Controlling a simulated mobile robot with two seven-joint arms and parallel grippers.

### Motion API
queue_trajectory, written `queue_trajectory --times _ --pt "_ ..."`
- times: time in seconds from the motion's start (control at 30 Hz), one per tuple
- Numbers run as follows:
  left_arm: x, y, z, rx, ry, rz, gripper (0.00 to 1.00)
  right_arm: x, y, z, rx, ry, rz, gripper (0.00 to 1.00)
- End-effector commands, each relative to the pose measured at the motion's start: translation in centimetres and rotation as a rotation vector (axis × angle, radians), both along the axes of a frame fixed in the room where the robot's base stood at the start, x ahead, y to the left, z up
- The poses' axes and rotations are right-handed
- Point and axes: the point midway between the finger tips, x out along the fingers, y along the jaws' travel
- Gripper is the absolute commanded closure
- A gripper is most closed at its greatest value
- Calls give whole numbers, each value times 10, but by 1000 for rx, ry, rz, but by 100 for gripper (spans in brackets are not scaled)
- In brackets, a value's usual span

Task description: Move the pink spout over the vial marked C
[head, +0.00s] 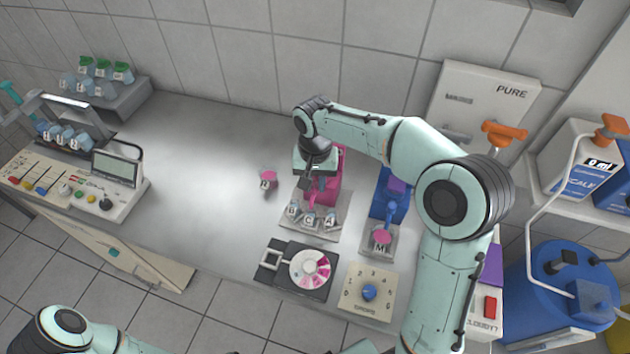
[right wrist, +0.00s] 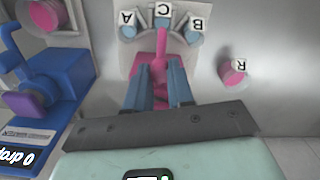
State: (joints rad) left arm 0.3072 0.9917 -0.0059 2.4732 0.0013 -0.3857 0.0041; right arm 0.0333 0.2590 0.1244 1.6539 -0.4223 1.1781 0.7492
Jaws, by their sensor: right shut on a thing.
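The pink spout (right wrist: 160,48) shows in the right wrist view, between the blue-grey fingers of my right gripper (right wrist: 160,80), which is shut on it. Its narrow tip points at the vial marked C (right wrist: 163,20), the middle one of three. The vial marked A (right wrist: 130,30) and the vial marked B (right wrist: 193,34) stand on either side. In the head view my right gripper (head: 314,188) is at the pink dispenser (head: 334,175), just behind vials B (head: 292,213), C (head: 309,222) and A (head: 329,222). The arm and gripper hide most of the spout there. My left gripper is out of view.
A pink-topped vial marked R (head: 268,179) stands left of the dispenser. A blue dispenser (head: 388,200) with a vial marked M (head: 381,240) is on the right. A colour wheel (head: 309,268) and a numbered dial box (head: 368,292) lie in front. The bench's left middle is clear.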

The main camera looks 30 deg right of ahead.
Motion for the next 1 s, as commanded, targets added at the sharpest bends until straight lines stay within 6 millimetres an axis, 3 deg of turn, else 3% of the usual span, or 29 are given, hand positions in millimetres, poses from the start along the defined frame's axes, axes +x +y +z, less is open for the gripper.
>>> queue_trajectory --times 0.37,0.4,0.47,0.8,1.0 --pt "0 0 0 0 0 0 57 1 0 1 0 -6 -4 100" --pt "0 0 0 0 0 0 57 1 0 1 0 -6 -4 68" --pt "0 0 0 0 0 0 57 1 0 1 1 -5 -4 52" --pt "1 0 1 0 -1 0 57 1 0 4 0 -4 -4 52" --pt "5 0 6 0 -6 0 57 2 0 33 0 -8 -3 52"
